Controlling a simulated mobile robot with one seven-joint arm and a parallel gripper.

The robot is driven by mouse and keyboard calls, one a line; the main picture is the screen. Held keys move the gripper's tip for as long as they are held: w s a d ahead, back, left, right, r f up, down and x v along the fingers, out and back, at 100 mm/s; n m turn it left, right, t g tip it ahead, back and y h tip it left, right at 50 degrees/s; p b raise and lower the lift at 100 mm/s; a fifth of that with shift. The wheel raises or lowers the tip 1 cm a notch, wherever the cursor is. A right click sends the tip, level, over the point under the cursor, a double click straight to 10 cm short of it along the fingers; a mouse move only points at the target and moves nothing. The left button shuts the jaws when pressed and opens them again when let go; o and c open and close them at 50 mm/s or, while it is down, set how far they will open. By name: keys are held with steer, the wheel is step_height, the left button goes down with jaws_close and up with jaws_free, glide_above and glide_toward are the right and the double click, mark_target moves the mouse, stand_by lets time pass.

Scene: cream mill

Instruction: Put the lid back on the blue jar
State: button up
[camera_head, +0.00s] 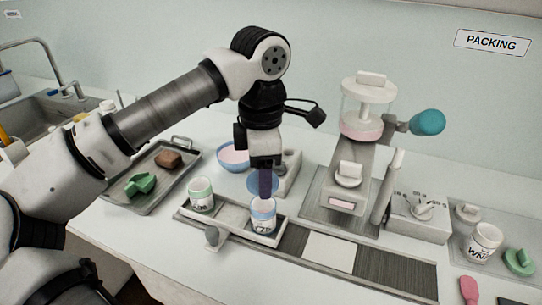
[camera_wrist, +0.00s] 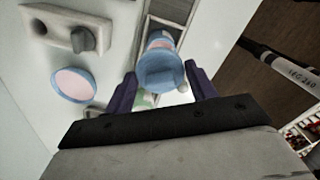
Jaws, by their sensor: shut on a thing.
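The blue jar (camera_head: 263,217) is white with a blue band and stands upright in the right part of a shallow grey tray (camera_head: 236,234). My gripper (camera_head: 265,185) points down above it, its purple fingers shut on the blue lid (camera_head: 256,182). The lid appears above the jar, with a finger partly covering it in the head view. In the wrist view the lid (camera_wrist: 160,72) lies between my fingers (camera_wrist: 163,88) and hides part of the jar (camera_wrist: 158,40). I cannot tell the exact gap between lid and jar.
A blue bowl (camera_head: 233,158) with pink contents is behind, beside a grey block (camera_head: 289,175). The mill (camera_head: 350,175) stands to the right. A metal tray (camera_head: 185,172) with green and brown pieces is left.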

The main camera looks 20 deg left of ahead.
steer(key=shift+s+f+b, duration=0.15)
steer(key=shift+f+b, duration=0.45)
steer(key=shift+f, duration=0.2)
step_height(320, 180, down, 3)
steer(key=shift+r+b, duration=0.1)
steer(key=shift+b, duration=1)
steer(key=shift+f+b, duration=0.7)
steer(key=shift+b, duration=0.5)
stand_by(1.1)
stand_by(0.4)
steer(key=o, duration=1.4)
steer(key=shift+o, duration=0.2)
steer(key=shift+r, duration=0.15)
